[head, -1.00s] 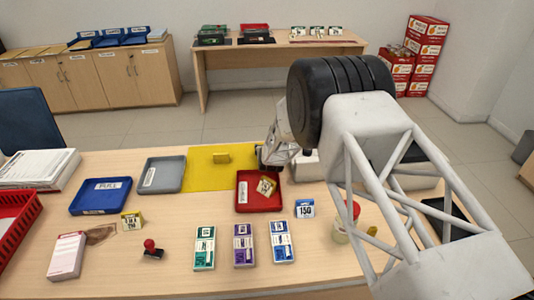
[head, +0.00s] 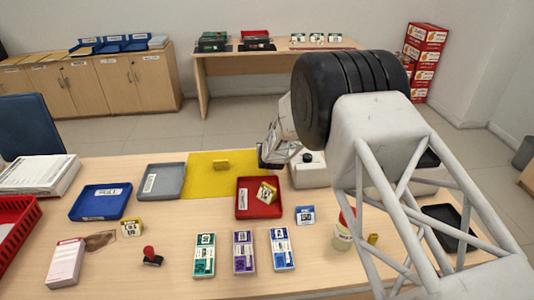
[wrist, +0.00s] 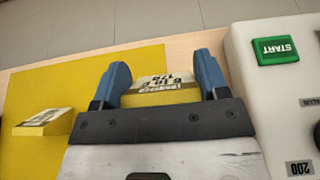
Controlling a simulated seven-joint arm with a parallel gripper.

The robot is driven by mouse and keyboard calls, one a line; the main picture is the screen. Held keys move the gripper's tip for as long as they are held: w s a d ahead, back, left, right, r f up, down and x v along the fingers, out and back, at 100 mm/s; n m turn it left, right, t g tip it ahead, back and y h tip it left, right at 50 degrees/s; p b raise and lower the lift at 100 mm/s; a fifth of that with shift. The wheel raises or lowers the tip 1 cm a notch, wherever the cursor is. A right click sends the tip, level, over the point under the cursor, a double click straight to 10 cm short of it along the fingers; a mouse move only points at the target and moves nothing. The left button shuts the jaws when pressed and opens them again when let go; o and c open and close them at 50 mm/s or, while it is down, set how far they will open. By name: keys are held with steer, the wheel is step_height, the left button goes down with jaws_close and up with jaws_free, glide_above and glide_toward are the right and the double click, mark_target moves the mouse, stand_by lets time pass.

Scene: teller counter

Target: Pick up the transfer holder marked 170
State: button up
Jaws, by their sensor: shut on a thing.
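My gripper (wrist: 162,78) has blue fingers and is shut on a yellow transfer holder (wrist: 158,92) in the wrist view. Its upside-down print seems to include 170, but is hard to read. In the head view my gripper (head: 268,156) is at the right edge of the yellow mat (head: 203,184), and the held holder is hidden there. Another yellow holder (head: 220,165) lies on the mat, to the left of my gripper; it also shows in the wrist view (wrist: 42,122).
A white machine (head: 304,178) with a green START button (wrist: 276,50) stands close to the right of my gripper. Grey (head: 162,171) and blue (head: 98,203) trays lie left. A blue-white holder (head: 305,215), a jar (head: 342,237) and several card stacks stand nearer.

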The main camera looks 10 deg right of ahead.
steer(key=shift+r, duration=2.8)
